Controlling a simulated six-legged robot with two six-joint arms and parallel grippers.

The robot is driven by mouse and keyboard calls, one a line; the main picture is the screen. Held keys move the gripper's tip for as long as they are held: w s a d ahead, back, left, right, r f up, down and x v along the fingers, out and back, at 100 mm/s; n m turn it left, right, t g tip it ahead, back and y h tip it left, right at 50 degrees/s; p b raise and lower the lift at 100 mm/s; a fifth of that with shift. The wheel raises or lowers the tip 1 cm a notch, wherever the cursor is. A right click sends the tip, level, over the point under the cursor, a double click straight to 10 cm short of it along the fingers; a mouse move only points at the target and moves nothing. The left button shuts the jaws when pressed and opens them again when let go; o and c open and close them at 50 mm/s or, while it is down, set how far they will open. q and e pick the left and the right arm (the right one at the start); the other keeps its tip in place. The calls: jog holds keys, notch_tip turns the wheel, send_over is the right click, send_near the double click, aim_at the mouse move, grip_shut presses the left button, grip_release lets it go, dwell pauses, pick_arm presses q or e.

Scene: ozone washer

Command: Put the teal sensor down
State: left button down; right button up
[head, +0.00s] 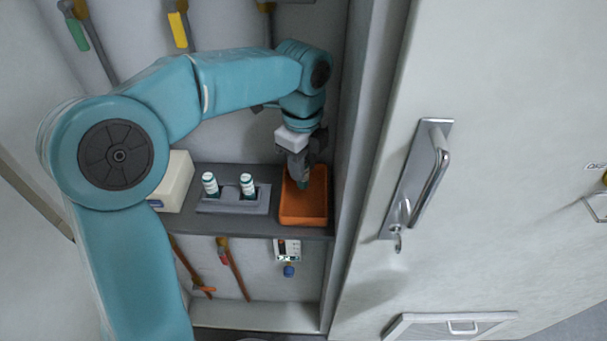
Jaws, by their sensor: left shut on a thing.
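My left gripper (299,172) points down over the orange tray (303,215) on the dark shelf. It is shut on the teal sensor (303,183), of which only a small teal part shows at the fingertips. The sensor is at or just inside the tray's opening; I cannot tell whether it touches the tray floor. My right gripper is not in view.
Left of the tray, a grey holder (233,204) carries two white-and-teal bottles (210,184). A cream box (175,181) stands further left. The cabinet's side wall is close right of the tray. A door with a metal handle (430,177) fills the right.

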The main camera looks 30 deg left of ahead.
aim_at(304, 185)
pick_arm(q)
notch_tip(304, 185, down, 4)
jog(key=shift+r, duration=0.1)
jog(key=shift+w+f, duration=0.25)
jog(key=shift+f, duration=0.15)
jog(key=c, duration=0.9)
grip_release()
